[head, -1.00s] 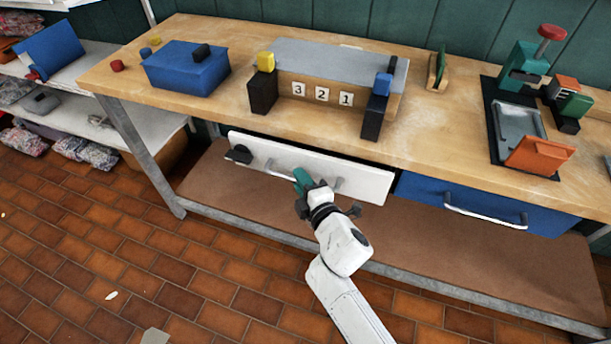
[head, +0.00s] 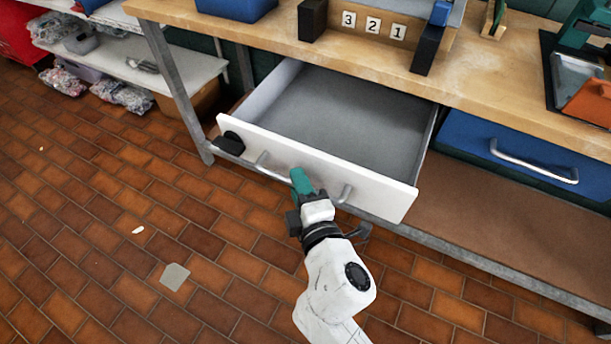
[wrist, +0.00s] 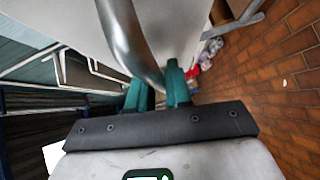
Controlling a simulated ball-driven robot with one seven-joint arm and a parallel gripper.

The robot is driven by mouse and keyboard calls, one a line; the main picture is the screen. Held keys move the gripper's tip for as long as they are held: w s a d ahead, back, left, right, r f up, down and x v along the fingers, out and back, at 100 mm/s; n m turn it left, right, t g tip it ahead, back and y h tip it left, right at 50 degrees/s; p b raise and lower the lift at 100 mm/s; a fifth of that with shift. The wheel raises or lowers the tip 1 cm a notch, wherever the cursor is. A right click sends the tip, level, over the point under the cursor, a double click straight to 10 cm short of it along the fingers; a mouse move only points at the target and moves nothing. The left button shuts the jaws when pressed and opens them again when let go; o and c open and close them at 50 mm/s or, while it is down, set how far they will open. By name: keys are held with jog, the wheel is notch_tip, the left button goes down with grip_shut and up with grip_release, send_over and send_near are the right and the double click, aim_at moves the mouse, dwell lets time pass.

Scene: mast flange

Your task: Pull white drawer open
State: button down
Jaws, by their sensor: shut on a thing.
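The white drawer (head: 375,191) stands well out from under the workbench in the head view, and its grey interior shows empty where I can see it. A metal bar handle (head: 264,161) runs across its front. My gripper (head: 299,178), with green fingers, is shut on this handle near its middle and covers part of it. In the wrist view the handle (wrist: 128,38) passes between the green fingers of my gripper (wrist: 158,82), with the white drawer front beyond it.
A black block-like part (head: 229,144) sits on the drawer front's left end. A closed blue drawer (head: 510,155) is to the right. The wooden benchtop (head: 360,58) carries blocks and number tiles. A grey flat piece (head: 174,277) lies on the otherwise largely clear tiled floor.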

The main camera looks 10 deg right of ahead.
jog(key=shift+f, duration=0.1)
jog(key=c, duration=1.2)
grip_release()
jog(key=shift+o, duration=0.2)
jog(key=shift+s, duration=0.15)
jog(key=s+d+r, duration=0.1)
jog(key=s, duration=0.9)
jog(key=shift+s+r+b, duration=0.2)
jog(key=shift+r+b, duration=0.1)
jog(key=shift+b, duration=0.05)
